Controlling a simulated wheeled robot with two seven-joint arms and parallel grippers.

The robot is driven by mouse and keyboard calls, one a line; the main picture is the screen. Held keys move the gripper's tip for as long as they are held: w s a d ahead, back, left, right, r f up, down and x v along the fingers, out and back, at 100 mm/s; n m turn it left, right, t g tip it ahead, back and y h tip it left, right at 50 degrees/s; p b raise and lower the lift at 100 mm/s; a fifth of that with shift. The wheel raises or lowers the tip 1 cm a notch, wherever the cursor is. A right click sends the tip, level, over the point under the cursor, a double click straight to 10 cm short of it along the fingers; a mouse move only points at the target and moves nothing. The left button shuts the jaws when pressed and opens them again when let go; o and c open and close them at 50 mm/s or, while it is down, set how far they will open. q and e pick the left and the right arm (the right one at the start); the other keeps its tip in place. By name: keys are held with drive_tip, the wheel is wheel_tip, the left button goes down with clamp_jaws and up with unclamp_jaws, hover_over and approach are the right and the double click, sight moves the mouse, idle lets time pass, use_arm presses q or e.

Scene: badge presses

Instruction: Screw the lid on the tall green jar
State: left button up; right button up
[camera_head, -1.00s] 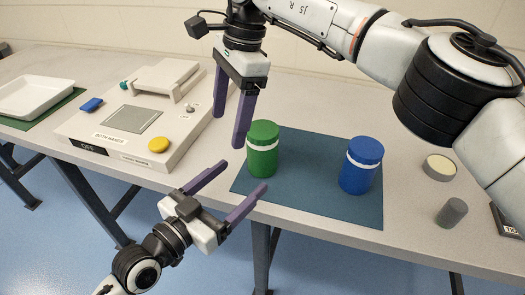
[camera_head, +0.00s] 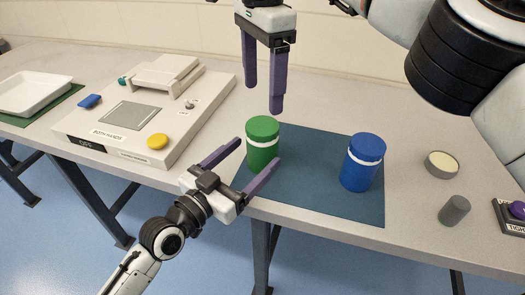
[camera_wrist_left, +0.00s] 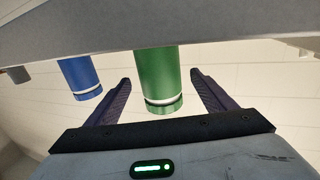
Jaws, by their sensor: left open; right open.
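The tall green jar (camera_head: 263,155) stands upright on the dark blue mat (camera_head: 315,200), with a green lid (camera_head: 262,128) on top and a white band showing below the lid. My left gripper (camera_head: 250,160) is open, its fingers on either side of the green jar's lower body. In the left wrist view the green jar (camera_wrist_left: 158,75) shows between the open fingers, apart from both. My right gripper (camera_head: 262,100) is open and empty, above and just behind the lid, fingers pointing down.
A blue jar (camera_head: 362,165) with a blue lid stands on the mat to the right. A badge press (camera_head: 145,120) is at the left, beside a white tray (camera_head: 35,95). A round tin (camera_head: 442,165), a grey cylinder (camera_head: 454,210) and a box with a purple button (camera_head: 515,212) are at the right.

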sight(262, 125)
use_arm(q)
drive_tip(key=shift+x, duration=2.7)
drive_tip(key=shift+c, duration=0.6)
drive_tip(key=c, duration=1.8)
clamp_jaws()
use_arm(e)
drive_tip(key=n, duration=1.3)
drive_tip(key=shift+n, duration=0.3)
drive_tip(key=shift+f, duration=4)
